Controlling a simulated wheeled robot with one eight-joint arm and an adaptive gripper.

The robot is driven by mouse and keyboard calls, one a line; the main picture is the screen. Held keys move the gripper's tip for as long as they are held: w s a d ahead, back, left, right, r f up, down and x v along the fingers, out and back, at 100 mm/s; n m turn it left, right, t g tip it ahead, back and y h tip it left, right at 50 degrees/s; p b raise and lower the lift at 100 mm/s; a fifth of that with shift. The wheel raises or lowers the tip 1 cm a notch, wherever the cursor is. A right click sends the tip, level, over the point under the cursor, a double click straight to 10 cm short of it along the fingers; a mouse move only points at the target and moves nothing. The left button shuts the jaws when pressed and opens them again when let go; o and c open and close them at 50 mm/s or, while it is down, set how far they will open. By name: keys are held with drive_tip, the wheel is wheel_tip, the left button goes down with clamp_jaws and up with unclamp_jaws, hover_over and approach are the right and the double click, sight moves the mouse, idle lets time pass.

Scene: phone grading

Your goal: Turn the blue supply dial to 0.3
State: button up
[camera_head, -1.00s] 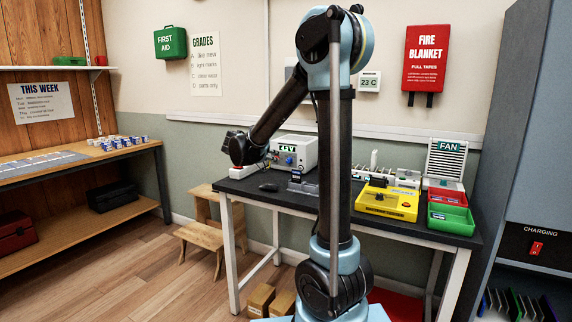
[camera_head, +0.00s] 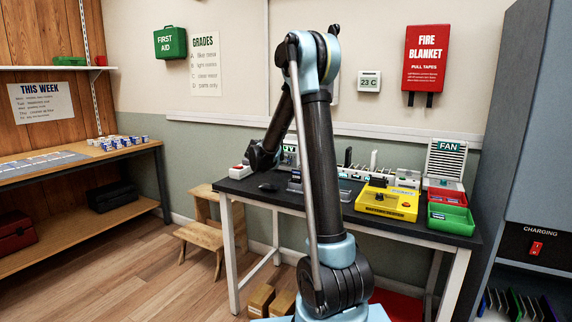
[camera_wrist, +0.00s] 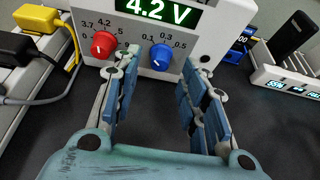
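The blue supply dial (camera_wrist: 160,58) is on the front of the white power supply (camera_wrist: 205,20), under a green display reading 4.2 V. Marks 0.1, 0.3 and 0.5 are printed around it; its exact pointer angle is too small to read surely. My gripper (camera_wrist: 159,67) is open and empty, its fingers reaching toward the panel with the blue dial in the gap between the tips. I see no clear contact with the dial. In the head view the supply (camera_head: 290,150) is partly hidden behind my arm, and my fingertips are hidden.
A red dial (camera_wrist: 103,45) sits left of the blue one, close to my left finger. A yellow plug (camera_wrist: 27,46) and cables lie at the left. A white rack (camera_wrist: 285,75) with small displays stands at the right. The dark table between is clear.

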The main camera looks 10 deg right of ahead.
drive_tip(key=shift+x, duration=1.45)
clamp_jaws()
drive_tip(key=m, duration=0.1)
drive_tip(key=m+t+y, duration=0.1)
drive_tip(key=m, duration=0.1)
drive_tip(key=shift+s+d+y, duration=0.15)
drive_tip(key=shift+d+y, duration=0.05)
drive_tip(key=shift+y, duration=0.1)
drive_tip(key=shift+s+d+f+m+t+y, duration=0.1)
drive_tip(key=shift+m+t+y, duration=0.5)
drive_tip(key=shift+m+t, duration=0.7)
drive_tip(key=shift+m, duration=0.3)
